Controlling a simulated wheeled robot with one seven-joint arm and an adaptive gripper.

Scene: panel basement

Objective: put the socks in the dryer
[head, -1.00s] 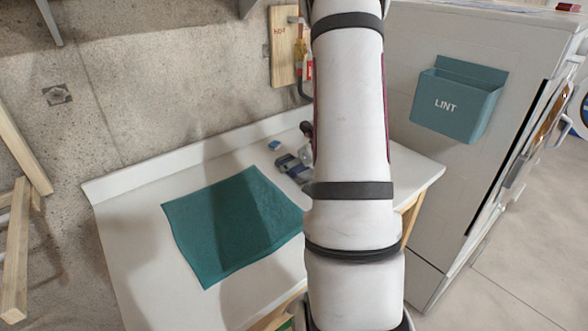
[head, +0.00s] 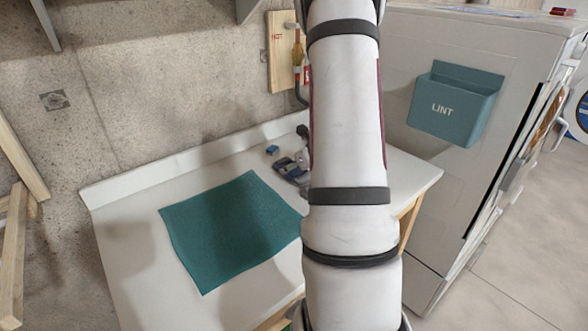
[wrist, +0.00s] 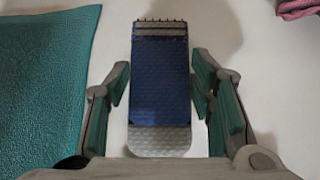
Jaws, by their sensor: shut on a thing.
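A dark blue sock (wrist: 160,85) with grey stripes at one end and a grey patch at the other lies between the two fingers of my gripper (wrist: 160,90) in the wrist view. My gripper is shut on it, above the white table. In the head view my arm hides most of the gripper and this spot. A pink cloth piece (wrist: 298,8), perhaps another sock, is cut off at the wrist view's top right. The white dryer (head: 455,75) stands at the right in the head view; its front is seen very obliquely, so its opening is hidden.
A teal cloth (head: 230,230) lies flat on the white table (head: 130,265). A small blue object (head: 272,150) lies near the table's back. A teal LINT bin (head: 455,105) hangs on the dryer's side. A wooden board (head: 282,50) hangs on the wall. Floor is clear at lower right.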

